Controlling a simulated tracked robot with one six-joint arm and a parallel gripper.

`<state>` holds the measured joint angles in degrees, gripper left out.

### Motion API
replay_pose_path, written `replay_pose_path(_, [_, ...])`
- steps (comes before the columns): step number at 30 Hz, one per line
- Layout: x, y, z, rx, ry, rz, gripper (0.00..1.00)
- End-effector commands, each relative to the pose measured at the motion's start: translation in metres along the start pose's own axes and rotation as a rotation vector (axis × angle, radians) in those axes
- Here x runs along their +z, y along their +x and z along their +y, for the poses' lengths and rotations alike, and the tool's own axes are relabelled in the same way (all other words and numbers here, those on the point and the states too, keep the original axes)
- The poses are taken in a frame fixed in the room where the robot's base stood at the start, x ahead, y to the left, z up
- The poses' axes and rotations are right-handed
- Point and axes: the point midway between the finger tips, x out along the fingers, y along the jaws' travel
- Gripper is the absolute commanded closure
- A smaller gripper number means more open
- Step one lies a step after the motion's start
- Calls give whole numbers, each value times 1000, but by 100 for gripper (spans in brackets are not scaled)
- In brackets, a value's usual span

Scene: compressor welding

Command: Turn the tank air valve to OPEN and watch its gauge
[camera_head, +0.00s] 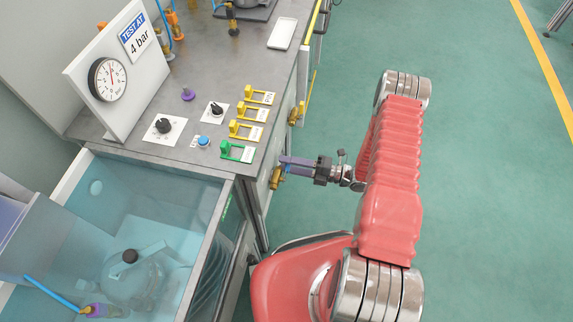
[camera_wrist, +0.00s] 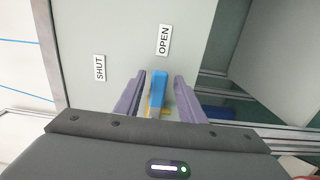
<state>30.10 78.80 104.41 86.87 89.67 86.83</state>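My gripper (camera_head: 284,161) is at the front face of the bench, by a brass valve (camera_head: 276,178). In the wrist view its two purple fingers (camera_wrist: 160,84) stand apart, one on each side of the blue valve handle (camera_wrist: 158,80), with a gap showing on both sides. The handle points up toward the OPEN label (camera_wrist: 164,40); the SHUT label (camera_wrist: 99,68) is to the left. Brass shows below the handle. In the head view the handle is not clear behind the fingers. A round gauge (camera_head: 107,79) on the upright panel has its needle pointing roughly upward.
A "TEST AT 4 bar" sign (camera_head: 138,36) is beside the gauge. Several yellow switches and a green one (camera_head: 236,151) line the bench top. Another brass valve (camera_head: 296,113) is farther along the front. A water tank (camera_head: 130,190) is at left. The green floor at right is clear.

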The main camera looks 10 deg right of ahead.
Motion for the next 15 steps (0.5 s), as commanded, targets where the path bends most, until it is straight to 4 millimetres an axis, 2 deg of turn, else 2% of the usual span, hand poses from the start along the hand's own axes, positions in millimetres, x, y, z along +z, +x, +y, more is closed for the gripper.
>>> replay_pose_path(8, [0,-1,1,2,0,2,64])
replay_pose_path(15, [1,-20,1,2,-1,0,64])
